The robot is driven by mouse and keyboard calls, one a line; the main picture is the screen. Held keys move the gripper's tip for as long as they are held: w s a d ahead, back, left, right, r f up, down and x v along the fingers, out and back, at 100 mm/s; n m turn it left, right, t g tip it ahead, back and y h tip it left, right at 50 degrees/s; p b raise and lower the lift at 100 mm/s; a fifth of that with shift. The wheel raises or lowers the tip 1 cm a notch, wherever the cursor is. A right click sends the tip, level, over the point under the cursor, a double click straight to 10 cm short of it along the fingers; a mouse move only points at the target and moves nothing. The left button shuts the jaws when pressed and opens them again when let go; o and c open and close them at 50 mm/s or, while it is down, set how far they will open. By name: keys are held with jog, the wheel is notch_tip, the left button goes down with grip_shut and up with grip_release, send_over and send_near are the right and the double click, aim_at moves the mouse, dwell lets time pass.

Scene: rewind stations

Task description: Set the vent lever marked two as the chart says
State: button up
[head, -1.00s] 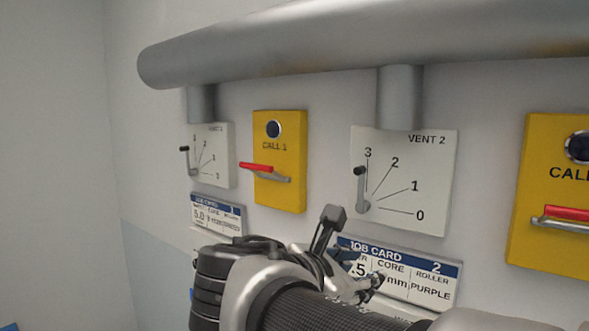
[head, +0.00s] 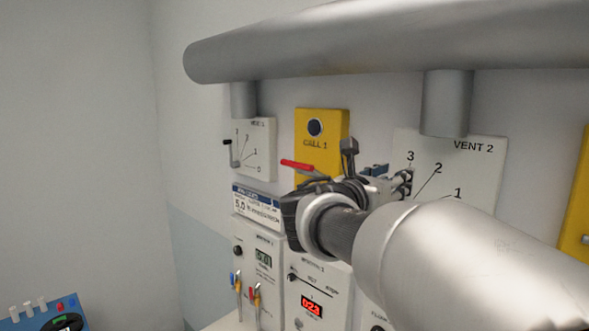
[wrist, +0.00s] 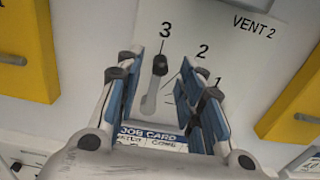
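The white VENT 2 plate (head: 478,158) has a dial numbered 3, 2, 1 and lower down 0 in the earlier view. In the wrist view the plate (wrist: 235,60) faces me. Its lever (wrist: 150,98) is grey with a dark knob (wrist: 160,65) and points up by the 3. My gripper (wrist: 168,72) is open, with a finger on each side of the lever's knob; I cannot tell whether either touches it. In the head view my gripper (head: 403,183) is in front of the plate's left part and hides the lever.
A thick grey pipe (head: 350,45) runs above the panels. Left are the yellow CALL 1 box (head: 322,150) with a red handle, and the VENT 1 plate (head: 262,150). A job card (wrist: 150,136) is below the VENT 2 lever. Yellow boxes flank the plate.

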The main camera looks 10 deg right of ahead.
jog(key=shift+x, duration=2.3)
grip_shut()
